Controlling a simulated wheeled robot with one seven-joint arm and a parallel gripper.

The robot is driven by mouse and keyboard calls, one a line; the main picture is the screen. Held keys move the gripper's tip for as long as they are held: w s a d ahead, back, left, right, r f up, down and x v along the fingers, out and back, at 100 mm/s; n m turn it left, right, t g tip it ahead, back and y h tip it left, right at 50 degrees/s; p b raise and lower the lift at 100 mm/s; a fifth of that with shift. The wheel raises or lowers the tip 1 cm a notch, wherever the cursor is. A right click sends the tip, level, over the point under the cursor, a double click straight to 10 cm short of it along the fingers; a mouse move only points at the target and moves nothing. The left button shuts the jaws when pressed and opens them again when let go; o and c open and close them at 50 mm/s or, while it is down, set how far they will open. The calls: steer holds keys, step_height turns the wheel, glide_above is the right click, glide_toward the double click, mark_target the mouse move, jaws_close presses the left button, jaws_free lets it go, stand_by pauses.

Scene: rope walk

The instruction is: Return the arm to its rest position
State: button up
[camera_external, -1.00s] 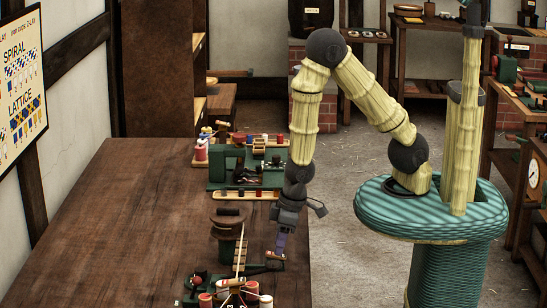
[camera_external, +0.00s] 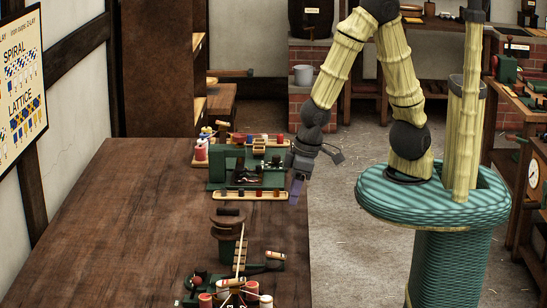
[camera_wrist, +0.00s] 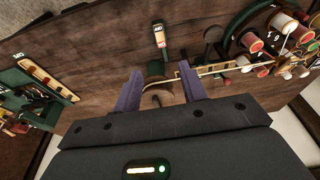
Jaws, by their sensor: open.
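My gripper (camera_external: 295,196) hangs pointing down in the outside view, at the right edge of the long brown table and above its surface. In the wrist view my gripper (camera_wrist: 158,84) shows two purple fingers spread apart with nothing between them. My yellow arm is bent, with its elbow raised high at the top of the outside view.
The table's left part is clear.

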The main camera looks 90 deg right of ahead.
steer(key=shift+d+r, duration=0.1)
stand_by(0.6)
steer(key=s+d+r, duration=0.2)
steer(key=d+r, duration=0.3)
steer(key=d, duration=0.4)
steer(key=shift+d, duration=0.4)
stand_by(1.4)
